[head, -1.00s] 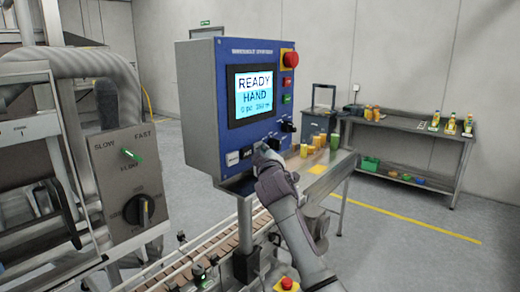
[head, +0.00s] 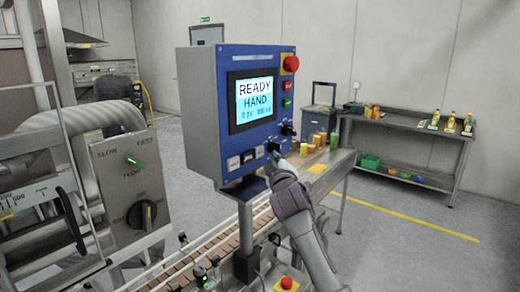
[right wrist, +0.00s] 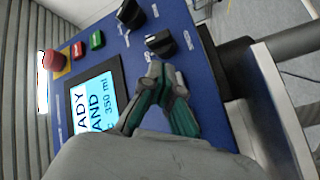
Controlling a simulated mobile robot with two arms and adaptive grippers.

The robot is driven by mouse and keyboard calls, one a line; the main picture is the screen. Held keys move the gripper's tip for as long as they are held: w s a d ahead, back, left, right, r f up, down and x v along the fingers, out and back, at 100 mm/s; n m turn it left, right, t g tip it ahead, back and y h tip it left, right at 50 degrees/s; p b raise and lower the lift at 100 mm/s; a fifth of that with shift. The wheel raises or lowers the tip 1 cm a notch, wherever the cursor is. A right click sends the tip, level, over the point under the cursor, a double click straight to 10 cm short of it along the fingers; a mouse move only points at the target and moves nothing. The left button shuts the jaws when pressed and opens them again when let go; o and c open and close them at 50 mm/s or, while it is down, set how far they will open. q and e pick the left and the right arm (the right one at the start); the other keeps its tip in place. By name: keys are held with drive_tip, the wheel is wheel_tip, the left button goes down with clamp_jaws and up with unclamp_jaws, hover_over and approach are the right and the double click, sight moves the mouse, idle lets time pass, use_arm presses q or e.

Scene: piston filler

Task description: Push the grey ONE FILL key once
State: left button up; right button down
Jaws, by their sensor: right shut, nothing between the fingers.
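The blue control panel (head: 212,110) stands on a post, its screen (head: 253,97) reading READY and HAND. A row of small keys runs along its lower left edge: a pale one (head: 233,163), a darker one (head: 248,157) and another pale one (head: 260,152). Their labels are too small to read, so I cannot tell which is ONE FILL. My right gripper (head: 271,163) is shut and empty, just right of these keys by the panel's lower edge. In the right wrist view its closed fingertips (right wrist: 156,72) are near a black knob (right wrist: 160,43); contact is unclear. My left gripper is out of view.
A red button (head: 291,64) sits at the panel's upper right. A conveyor (head: 220,245) runs below the panel. A speed box (head: 130,185) with knobs stands at left. Jars (head: 318,140) stand behind my arm, and a bench (head: 415,127) is beyond.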

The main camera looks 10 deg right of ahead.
drive_tip(key=shift+s+d+p, duration=0.5)
drive_tip(key=shift+s+d, duration=0.35)
drive_tip(key=shift+s, duration=0.2)
